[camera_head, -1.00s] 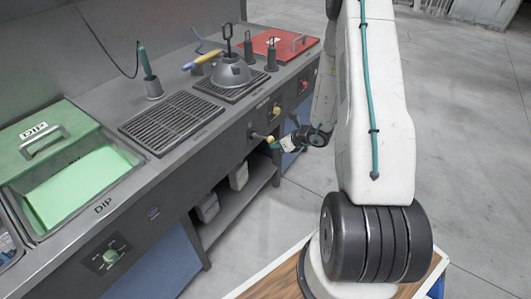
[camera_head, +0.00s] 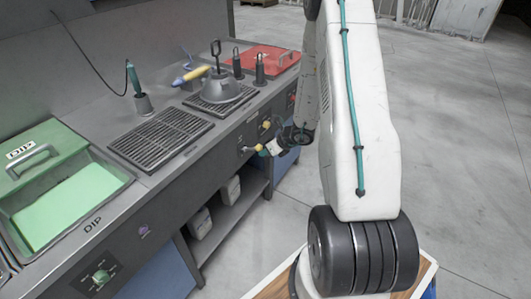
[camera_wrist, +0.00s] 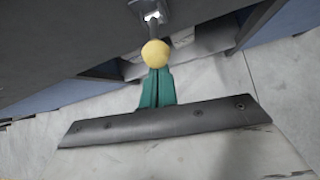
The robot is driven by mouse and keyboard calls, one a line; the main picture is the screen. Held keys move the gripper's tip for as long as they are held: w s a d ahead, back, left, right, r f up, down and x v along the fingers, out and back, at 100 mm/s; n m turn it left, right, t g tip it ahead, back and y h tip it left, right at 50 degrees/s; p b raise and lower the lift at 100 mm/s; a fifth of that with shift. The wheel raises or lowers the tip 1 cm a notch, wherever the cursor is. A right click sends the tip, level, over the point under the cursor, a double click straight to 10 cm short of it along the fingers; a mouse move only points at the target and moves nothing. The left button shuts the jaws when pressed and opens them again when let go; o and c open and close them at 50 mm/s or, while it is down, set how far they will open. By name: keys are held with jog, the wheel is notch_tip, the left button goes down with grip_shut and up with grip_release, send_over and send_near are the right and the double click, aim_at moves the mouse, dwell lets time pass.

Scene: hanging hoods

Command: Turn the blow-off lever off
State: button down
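The lever (camera_head: 251,149) sticks out from the dark front panel of the counter, a short metal stem with a yellow ball knob (camera_head: 259,148). In the wrist view the same yellow knob (camera_wrist: 155,53) stands out from a metal mount (camera_wrist: 150,12). My gripper (camera_head: 270,148) is at the knob. Its green fingers (camera_wrist: 157,88) lie together, with only a thin seam between them, and their tips end right at the knob. The knob is not between the fingers. I cannot tell whether the tips press on it.
Another yellow knob (camera_head: 266,124) sits just above on the panel. A hood (camera_head: 218,86) stands on a grate on the counter, near a red lid (camera_head: 268,60). A green dip tank (camera_head: 70,205) is at left. White containers (camera_head: 230,190) sit on the lower shelf.

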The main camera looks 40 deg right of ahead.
jog(key=shift+w+r, duration=0.1)
notch_tip(320, 180, down, 4)
jog(key=s, duration=0.3)
jog(key=w+r+v, duration=0.1)
jog(key=v, duration=0.9)
jog(key=shift+w+r, duration=0.1)
